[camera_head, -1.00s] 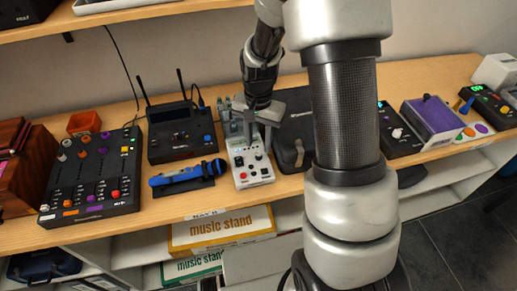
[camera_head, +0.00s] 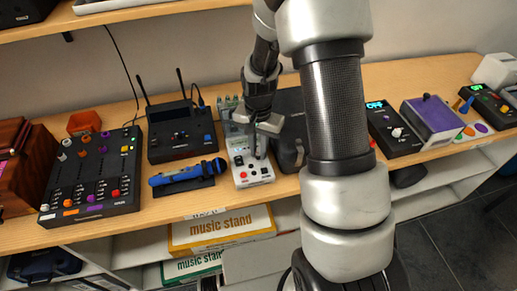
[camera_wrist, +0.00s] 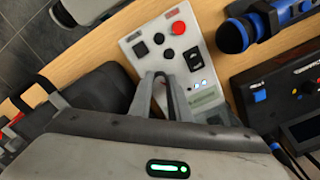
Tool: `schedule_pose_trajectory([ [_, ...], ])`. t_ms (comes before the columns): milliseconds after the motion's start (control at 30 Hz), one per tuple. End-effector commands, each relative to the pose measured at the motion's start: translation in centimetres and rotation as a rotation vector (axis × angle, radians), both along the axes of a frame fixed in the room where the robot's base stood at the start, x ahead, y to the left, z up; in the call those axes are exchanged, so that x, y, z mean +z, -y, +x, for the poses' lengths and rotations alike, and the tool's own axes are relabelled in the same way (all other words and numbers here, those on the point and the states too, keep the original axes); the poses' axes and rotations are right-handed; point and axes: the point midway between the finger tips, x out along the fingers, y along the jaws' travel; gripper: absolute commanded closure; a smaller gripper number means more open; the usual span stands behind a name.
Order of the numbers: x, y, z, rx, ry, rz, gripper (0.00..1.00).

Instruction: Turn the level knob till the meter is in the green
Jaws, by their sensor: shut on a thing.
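The white control box (camera_head: 241,152) stands on the wooden shelf, with a red knob, black knobs and a switch on its sloped face. My gripper (camera_head: 261,155) reaches down onto the right part of the box, fingers close together. It also shows in the wrist view (camera_wrist: 164,76). It is shut on a knob, which the fingers mostly hide. I cannot make out a meter reading.
A blue microphone (camera_head: 185,174) lies left of the box, with a black antenna receiver (camera_head: 180,137) behind it. A black mixer (camera_head: 90,178) is farther left. A dark case (camera_head: 289,110) stands close on the right. The shelf's front edge is near the box.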

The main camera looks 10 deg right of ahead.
Motion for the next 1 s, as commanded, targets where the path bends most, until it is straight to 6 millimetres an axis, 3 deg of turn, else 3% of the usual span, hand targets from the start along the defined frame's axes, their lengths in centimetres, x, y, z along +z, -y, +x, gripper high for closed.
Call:
schedule_pose_trajectory([
  [367,-0.05,-0.07,0.03,-0.124,0.001,-0.001,1.00],
  [1000,0.16,-0.03,0.03,-0.627,0.001,-0.001,1.00],
])
